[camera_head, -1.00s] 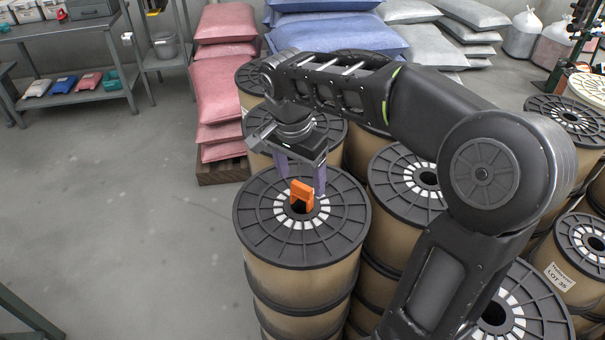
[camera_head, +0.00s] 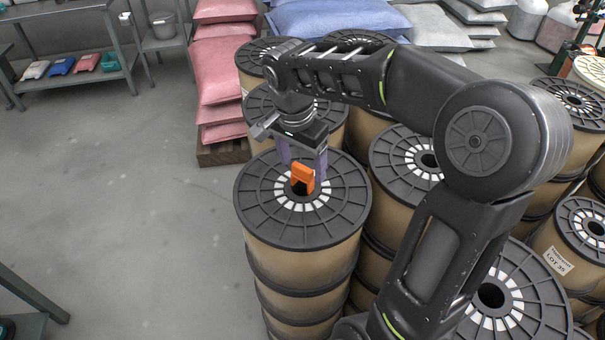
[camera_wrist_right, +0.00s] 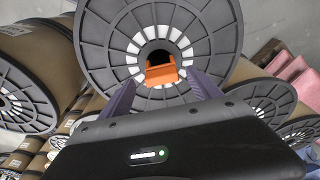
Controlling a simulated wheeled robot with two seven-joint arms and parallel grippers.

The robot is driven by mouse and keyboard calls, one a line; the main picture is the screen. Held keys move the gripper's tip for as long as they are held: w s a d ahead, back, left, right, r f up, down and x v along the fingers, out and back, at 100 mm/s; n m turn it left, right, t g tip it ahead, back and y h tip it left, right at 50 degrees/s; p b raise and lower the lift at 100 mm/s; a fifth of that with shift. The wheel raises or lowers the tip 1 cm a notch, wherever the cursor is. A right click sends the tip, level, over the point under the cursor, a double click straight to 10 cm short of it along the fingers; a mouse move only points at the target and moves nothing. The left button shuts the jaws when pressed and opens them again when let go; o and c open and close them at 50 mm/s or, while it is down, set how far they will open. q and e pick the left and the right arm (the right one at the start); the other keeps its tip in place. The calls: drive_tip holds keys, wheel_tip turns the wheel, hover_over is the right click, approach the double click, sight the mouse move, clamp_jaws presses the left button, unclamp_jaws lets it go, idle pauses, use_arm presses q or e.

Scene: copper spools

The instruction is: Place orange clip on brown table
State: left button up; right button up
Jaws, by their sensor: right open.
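The orange clip (camera_head: 303,178) stands at the central hole of the near spool's black top (camera_head: 265,215). It also shows in the right wrist view (camera_wrist_right: 162,74), in front of the dark hole. My right gripper (camera_head: 302,170) is open, with purple fingers on either side of the clip. In the right wrist view the two fingers (camera_wrist_right: 163,85) are apart, with the clip between and slightly beyond their tips. I cannot tell whether a finger touches it. My left gripper is out of view. No table that is clearly brown shows.
Other copper spools (camera_head: 420,160) crowd the right and back. Pink sacks (camera_head: 220,90) and blue sacks (camera_head: 340,28) are stacked behind. A grey metal bench (camera_head: 75,28) with coloured objects on its lower shelf stands at the back left. The floor at left is clear.

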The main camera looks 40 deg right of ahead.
sight(304, 175)
drive_tip(key=shift+f, duration=0.1)
drive_tip(key=f, duration=0.1)
drive_tip(key=f+p, duration=0.1)
drive_tip(key=f, duration=0.3)
drive_tip(key=shift+w+d, duration=0.25)
drive_tip(key=shift+d, duration=0.15)
drive_tip(key=shift+c, duration=0.5)
drive_tip(key=c, duration=1.3)
drive_tip(key=shift+r, duration=0.15)
wheel_tip(304, 175, up, 10)
drive_tip(key=shift+f+b, duration=0.1)
drive_tip(key=shift+b, duration=0.3)
